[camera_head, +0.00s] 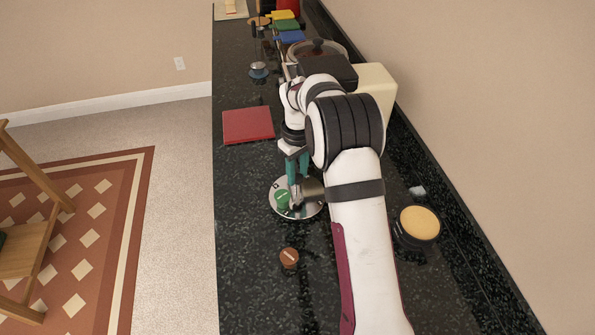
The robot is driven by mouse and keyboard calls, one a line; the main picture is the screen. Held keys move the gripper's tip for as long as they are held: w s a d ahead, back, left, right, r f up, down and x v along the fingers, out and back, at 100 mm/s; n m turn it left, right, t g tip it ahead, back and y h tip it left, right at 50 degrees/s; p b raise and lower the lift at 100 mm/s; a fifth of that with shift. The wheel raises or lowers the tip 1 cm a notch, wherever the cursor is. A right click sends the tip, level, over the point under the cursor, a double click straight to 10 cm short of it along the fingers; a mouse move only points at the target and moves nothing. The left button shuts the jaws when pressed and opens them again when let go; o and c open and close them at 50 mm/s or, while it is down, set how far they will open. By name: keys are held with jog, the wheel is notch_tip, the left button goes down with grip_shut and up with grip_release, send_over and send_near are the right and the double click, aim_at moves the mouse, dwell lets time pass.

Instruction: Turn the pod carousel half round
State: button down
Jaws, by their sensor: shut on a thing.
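The pod carousel (308,211) is a round, pale metallic disc lying on the dark speckled counter. A green pod (282,198) sits on its left side, and a grey-brown piece shows on its right beside the fingers. My gripper (296,193), with teal fingers, reaches down over the middle of the disc and is shut on part of the carousel there. The exact part gripped is hidden by the fingers. My arm covers the area right of the disc.
A brown pod-like piece (289,259) stands on the counter in front of the carousel. A red square (248,125) lies behind it. A yellow-topped round container (419,224) is to the right. Coloured items (288,27) stand far back. The counter's left edge drops to the floor.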

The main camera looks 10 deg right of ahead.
jog(key=shift+n, duration=11.9)
jog(key=c, duration=0.5)
grip_release()
jog(key=shift+c, duration=0.2)
jog(key=shift+r, duration=0.1)
